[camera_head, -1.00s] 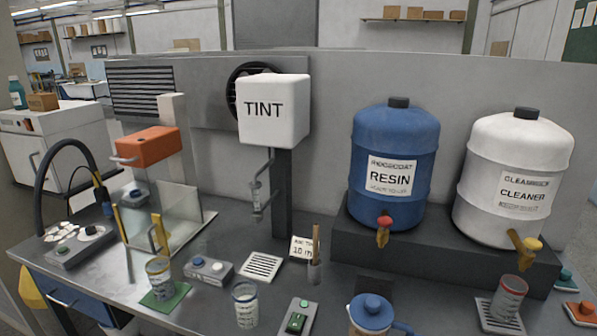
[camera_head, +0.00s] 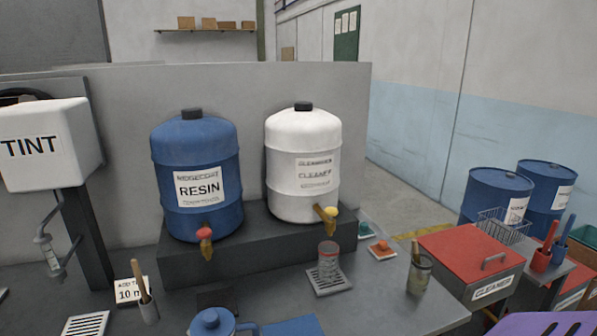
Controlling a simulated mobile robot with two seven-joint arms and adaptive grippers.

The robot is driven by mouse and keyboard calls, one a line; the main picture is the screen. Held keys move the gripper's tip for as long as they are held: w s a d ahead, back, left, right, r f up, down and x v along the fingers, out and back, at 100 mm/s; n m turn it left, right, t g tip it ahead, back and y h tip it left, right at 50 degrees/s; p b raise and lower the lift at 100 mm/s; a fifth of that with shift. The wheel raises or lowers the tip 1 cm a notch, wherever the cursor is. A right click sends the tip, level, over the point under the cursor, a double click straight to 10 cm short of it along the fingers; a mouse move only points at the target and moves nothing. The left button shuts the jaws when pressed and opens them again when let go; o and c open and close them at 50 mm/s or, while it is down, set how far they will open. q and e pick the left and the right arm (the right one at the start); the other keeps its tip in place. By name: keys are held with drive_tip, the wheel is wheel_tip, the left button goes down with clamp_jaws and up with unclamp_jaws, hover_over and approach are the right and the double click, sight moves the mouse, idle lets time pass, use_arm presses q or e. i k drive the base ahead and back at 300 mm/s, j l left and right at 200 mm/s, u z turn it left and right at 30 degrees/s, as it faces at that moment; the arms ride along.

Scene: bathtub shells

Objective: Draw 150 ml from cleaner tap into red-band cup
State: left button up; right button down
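The white cleaner drum (camera_head: 290,160), labelled CLEANER, stands on a dark raised block. Its brass tap (camera_head: 322,222) with a yellow knob points forward and down. The red-band cup (camera_head: 328,262) is clear and upright on a slotted drip tray (camera_head: 345,287), just below and in front of the tap. Its fill level is too small to tell.
The blue resin drum (camera_head: 196,215) with a red tap stands left of the cleaner drum. A blue-lidded jug (camera_head: 211,324) is at the front. A cup with sticks (camera_head: 419,276) and a red-lidded bin (camera_head: 465,250) are to the right. A tint dispenser (camera_head: 45,145) is far left.

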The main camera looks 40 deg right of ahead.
sight(331, 211)
drive_tip(key=z, duration=1.4)
drive_tip(key=l+z, duration=0.1)
drive_tip(key=l, duration=0.2)
drive_tip(key=k+l+z, duration=0.15)
drive_tip(key=l, duration=0.15)
